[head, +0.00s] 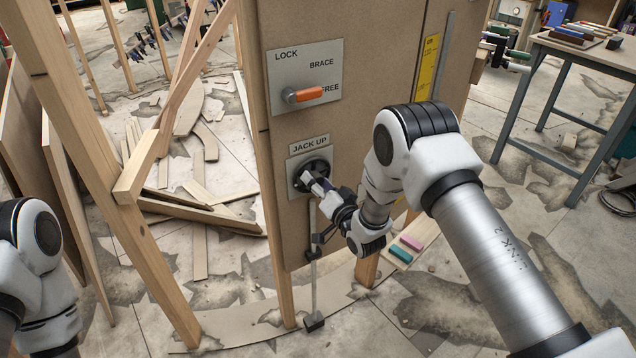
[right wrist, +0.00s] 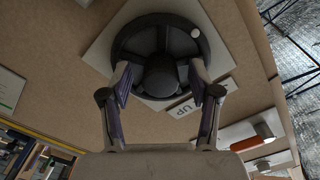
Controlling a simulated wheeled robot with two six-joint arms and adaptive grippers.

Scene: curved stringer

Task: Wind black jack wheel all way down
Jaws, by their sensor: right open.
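The black jack wheel (head: 312,174) is mounted on a light plate on the brown panel, under the "JACK UP" label (head: 310,145). In the right wrist view the wheel (right wrist: 160,30) fills the top middle, with a pale knob (right wrist: 195,33) on its right rim. My right gripper (head: 318,184) is at the wheel's face. In the right wrist view its open fingers (right wrist: 160,78) stand apart on both sides of the wheel's hub. I cannot tell whether they touch it. My left arm shows at the left edge, but its gripper is out of view.
An orange lever (head: 308,93) sits above on the LOCK/BRACE/FREE plate (head: 330,60). A thin metal rod (head: 313,262) stands below the wheel. Wooden posts (head: 75,130) rise at left. Pink and teal blocks (head: 405,248) lie on a board at right. A workbench (head: 590,58) stands at the back right.

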